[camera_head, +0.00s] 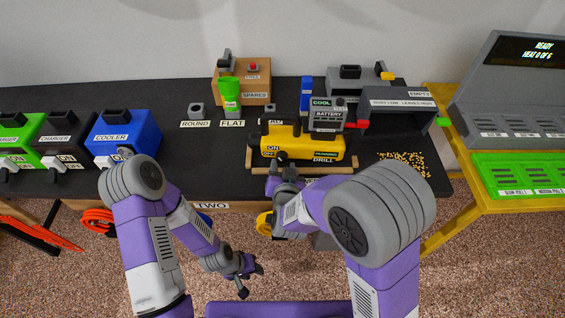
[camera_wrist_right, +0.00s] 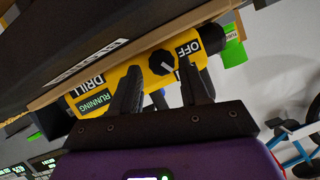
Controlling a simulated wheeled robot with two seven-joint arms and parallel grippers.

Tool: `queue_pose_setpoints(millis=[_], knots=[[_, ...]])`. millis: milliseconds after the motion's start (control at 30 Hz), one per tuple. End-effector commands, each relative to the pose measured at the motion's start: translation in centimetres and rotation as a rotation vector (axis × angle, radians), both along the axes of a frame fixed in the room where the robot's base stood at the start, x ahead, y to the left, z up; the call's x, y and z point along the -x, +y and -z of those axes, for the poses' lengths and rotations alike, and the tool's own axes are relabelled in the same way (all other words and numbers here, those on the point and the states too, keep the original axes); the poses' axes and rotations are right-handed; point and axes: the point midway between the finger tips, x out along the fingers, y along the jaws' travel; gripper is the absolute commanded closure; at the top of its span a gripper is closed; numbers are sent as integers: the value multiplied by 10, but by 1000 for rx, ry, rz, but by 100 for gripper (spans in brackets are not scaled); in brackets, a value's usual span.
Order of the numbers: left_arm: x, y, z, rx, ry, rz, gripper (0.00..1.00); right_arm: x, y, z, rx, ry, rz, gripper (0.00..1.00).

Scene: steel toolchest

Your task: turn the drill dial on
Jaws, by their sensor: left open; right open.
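The yellow drill (camera_head: 312,145) lies on a wooden strip at the front of the dark bench. It bears ON, OFF and DRILL labels and a green RUNNING sign (camera_wrist_right: 94,103). Its black dial (camera_wrist_right: 161,62) has a light pointer mark. My right gripper (camera_head: 284,168) is open at the drill's front left. In the right wrist view its fingers (camera_wrist_right: 158,72) stand apart with the dial between their tips in the picture; I cannot tell whether they touch it. My left gripper (camera_head: 245,275) is open and empty, low over the floor in front of the bench.
A battery block (camera_head: 327,116) stands behind the drill. A spares box (camera_head: 254,82) is at the back. A blue cooler (camera_head: 125,135) and green charger (camera_head: 18,138) stand left. Loose yellow bits (camera_head: 408,162) lie right of the drill. A yellow table (camera_head: 455,225) stands at right.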

Motion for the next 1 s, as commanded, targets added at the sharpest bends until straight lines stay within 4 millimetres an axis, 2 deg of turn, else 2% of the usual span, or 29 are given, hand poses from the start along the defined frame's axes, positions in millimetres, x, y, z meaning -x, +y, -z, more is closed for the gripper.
queue_pose_setpoints(millis=[100, 333, 1000], knots=[[0, 0, -9, 0, 0, 0, 57, 21, -1, -11, -1, 1, -3, 54], [0, 0, -15, 0, 0, 0, 57, 45, -3, -19, 0, 0, -1, 54], [0, 0, -14, 0, 0, 0, 57, 47, -4, -19, 0, 0, 0, 54]])
